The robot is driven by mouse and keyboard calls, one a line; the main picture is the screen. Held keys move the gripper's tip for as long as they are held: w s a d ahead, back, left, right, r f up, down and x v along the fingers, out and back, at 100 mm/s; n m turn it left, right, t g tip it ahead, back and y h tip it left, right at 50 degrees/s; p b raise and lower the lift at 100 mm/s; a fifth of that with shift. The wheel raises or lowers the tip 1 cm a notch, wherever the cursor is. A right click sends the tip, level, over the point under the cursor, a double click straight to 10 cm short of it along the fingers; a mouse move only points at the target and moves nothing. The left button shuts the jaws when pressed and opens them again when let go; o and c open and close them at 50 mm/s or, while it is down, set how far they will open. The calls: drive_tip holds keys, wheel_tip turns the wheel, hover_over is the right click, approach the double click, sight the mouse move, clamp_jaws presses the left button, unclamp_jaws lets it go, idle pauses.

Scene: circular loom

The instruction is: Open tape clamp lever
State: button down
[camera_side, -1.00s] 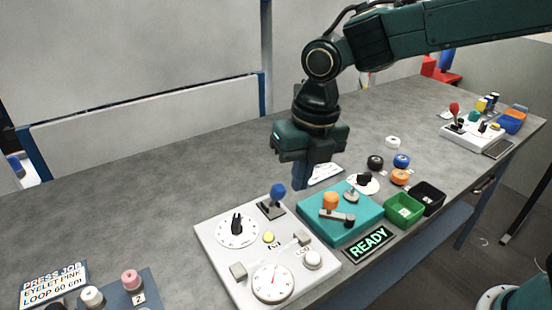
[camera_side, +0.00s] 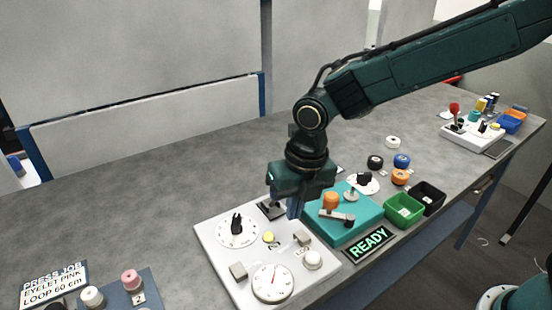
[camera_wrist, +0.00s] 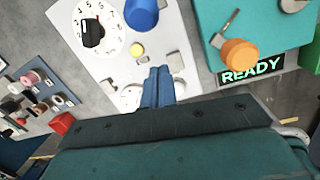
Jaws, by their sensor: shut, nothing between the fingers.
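A lever with a blue ball knob (camera_wrist: 141,14) stands on the white panel (camera_wrist: 85,45); I cannot read a label that names it the tape clamp lever. In the side view its dark base plate (camera_side: 268,210) shows, while the knob is hidden by my gripper. My gripper (camera_side: 293,214) points down just to the right of this lever, low over the panel. In the wrist view its blue fingers (camera_wrist: 157,84) are together, empty, and apart from the knob.
The panel carries a black dial knob (camera_side: 236,223), a yellow button (camera_side: 268,237), grey blocks and a round gauge (camera_side: 273,282). A teal box (camera_side: 345,232) with an orange-knobbed lever (camera_side: 331,200) stands close on the right, beside a READY sign (camera_side: 369,244). Green (camera_side: 404,210) and black bins stand further right.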

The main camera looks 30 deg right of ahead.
drive_tip(key=shift+w+f, duration=0.25)
drive_tip(key=shift+f, duration=0.95)
drive_tip(key=shift+w+d+r, duration=0.1)
drive_tip(key=shift+w+r, duration=0.2)
drive_tip(key=shift+w, duration=0.2)
drive_tip(key=shift+w+d+r, duration=0.1)
drive_tip(key=shift+w+r, duration=0.15)
drive_tip(key=shift+w, duration=0.2)
drive_tip(key=shift+w+d+r, duration=0.1)
drive_tip(key=shift+w+r, duration=0.25)
drive_tip(key=shift+w, duration=0.35)
